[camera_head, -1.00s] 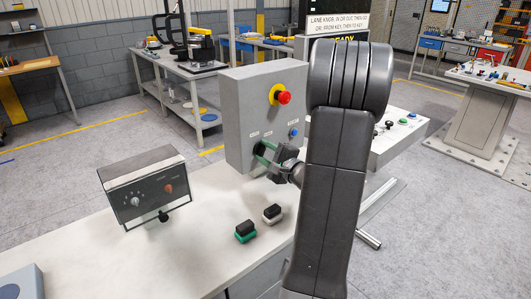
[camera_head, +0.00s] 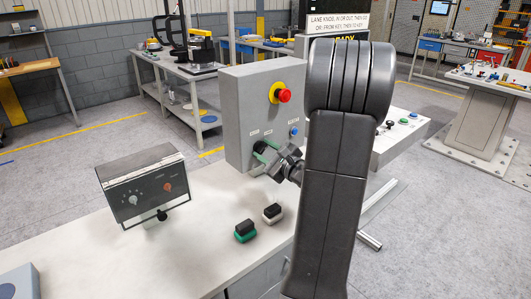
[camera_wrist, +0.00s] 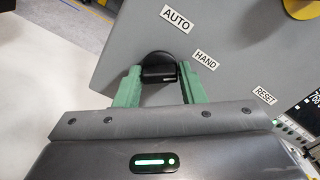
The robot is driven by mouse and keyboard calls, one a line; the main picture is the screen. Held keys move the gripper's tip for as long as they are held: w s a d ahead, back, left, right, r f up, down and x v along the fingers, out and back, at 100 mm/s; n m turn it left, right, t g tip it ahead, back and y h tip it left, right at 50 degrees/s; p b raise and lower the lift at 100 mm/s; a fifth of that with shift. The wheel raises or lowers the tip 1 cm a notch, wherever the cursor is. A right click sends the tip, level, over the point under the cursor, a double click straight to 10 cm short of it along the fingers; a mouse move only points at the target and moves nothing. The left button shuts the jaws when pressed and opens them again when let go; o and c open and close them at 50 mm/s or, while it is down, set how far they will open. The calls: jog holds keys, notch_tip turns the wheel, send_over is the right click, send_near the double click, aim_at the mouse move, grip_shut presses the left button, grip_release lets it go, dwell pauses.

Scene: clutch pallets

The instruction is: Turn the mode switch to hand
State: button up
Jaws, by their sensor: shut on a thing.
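The mode switch (camera_wrist: 158,58) is a round black knob with a raised grip bar on the face of the grey control box (camera_head: 233,105). In the wrist view the labels AUTO (camera_wrist: 177,18) and HAND (camera_wrist: 205,58) stand above and to the right of it. My gripper (camera_wrist: 160,74) has its green fingers on either side of the grip bar, shut on it. In the head view my gripper (camera_head: 264,153) is at the box's lower front, and the fingers and my arm hide the switch. I cannot tell exactly which label the knob points to.
A red emergency button (camera_head: 284,95) and a blue button (camera_head: 294,131) are on the same box face. A RESET label (camera_wrist: 265,95) is right of HAND. A dark control unit (camera_head: 145,187) and two small black-topped blocks (camera_head: 245,231) stand on the white bench (camera_head: 130,260).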

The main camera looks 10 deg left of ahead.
jog(key=shift+m, duration=0.6)
jog(key=o, duration=0.9)
jog(key=shift+s+d, duration=0.1)
jog(key=b+v, duration=0.2)
jog(key=v, duration=1.1)
jog(key=shift+s+d, duration=0.2)
jog(key=shift+a, duration=0.1)
jog(key=p+x, duration=0.2)
jog(key=x, duration=1.1)
jog(key=shift+w+a, duration=0.25)
jog(key=shift+w, duration=0.05)
